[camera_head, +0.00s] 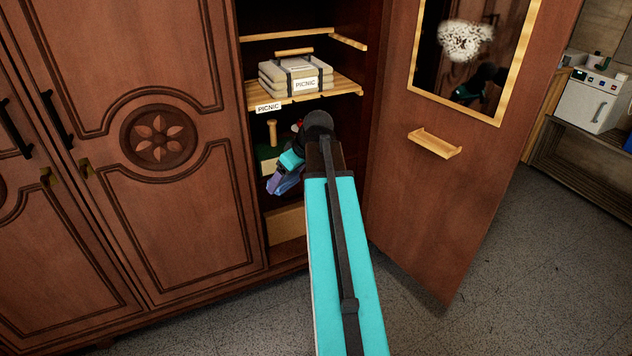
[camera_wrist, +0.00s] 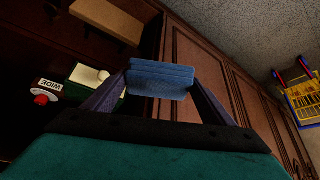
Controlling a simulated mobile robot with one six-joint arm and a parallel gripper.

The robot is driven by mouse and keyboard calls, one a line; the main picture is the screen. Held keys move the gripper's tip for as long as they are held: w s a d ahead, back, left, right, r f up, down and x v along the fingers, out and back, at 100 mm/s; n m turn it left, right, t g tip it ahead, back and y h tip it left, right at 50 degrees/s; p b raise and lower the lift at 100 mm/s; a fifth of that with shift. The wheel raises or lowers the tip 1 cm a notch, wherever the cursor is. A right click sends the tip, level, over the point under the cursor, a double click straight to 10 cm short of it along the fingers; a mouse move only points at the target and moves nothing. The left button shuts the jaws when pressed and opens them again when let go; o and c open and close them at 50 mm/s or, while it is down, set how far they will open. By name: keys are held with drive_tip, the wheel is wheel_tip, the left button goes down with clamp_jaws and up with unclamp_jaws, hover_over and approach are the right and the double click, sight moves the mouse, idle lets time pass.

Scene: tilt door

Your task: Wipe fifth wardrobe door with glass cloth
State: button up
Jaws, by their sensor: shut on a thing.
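My gripper (camera_wrist: 158,86) is shut on a folded blue cloth (camera_wrist: 160,78), held between its two fingertips in the wrist view. In the head view my gripper (camera_head: 284,182) is at the open wardrobe compartment, below the shelf; the cloth is hard to make out there, partly hidden by my arm. An open wardrobe door (camera_head: 405,200) stands to the right of the compartment. It carries a gold-framed mirror (camera_head: 440,60) with a white speckled smudge (camera_head: 465,40) on it. The cloth is apart from this mirror. Which door counts as fifth cannot be told.
A shelf (camera_head: 345,90) holds a strapped stack labelled PICNIC (camera_head: 290,75). A small wooden ledge (camera_head: 435,143) juts from the open door. Closed carved doors (camera_head: 160,210) stand left. A green box (camera_wrist: 88,76) and a WIDE label (camera_wrist: 48,86) are near my gripper. Grey floor (camera_head: 520,240) is clear at right.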

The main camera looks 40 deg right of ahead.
drive_tip(key=w+a+r+n+y, duration=0.1)
drive_tip(key=w+a+r, duration=0.25)
drive_tip(key=a, duration=0.65)
drive_tip(key=w+a+r+n, duration=0.15)
drive_tip(key=w+a, duration=0.25)
drive_tip(key=a, duration=0.6)
drive_tip(key=s+a+r+m+h, duration=0.1)
drive_tip(key=a+r+m, duration=0.1)
drive_tip(key=a, duration=0.5)
drive_tip(key=s+a+r+m, duration=0.1)
drive_tip(key=a+r, duration=0.3)
drive_tip(key=a, duration=0.4)
drive_tip(key=shift+r+m+h, duration=0.15)
drive_tip(key=shift+m+h, duration=0.25)
drive_tip(key=shift+m, duration=0.15)
drive_tip(key=shift+s, duration=0.1)
drive_tip(key=shift+a, duration=0.15)
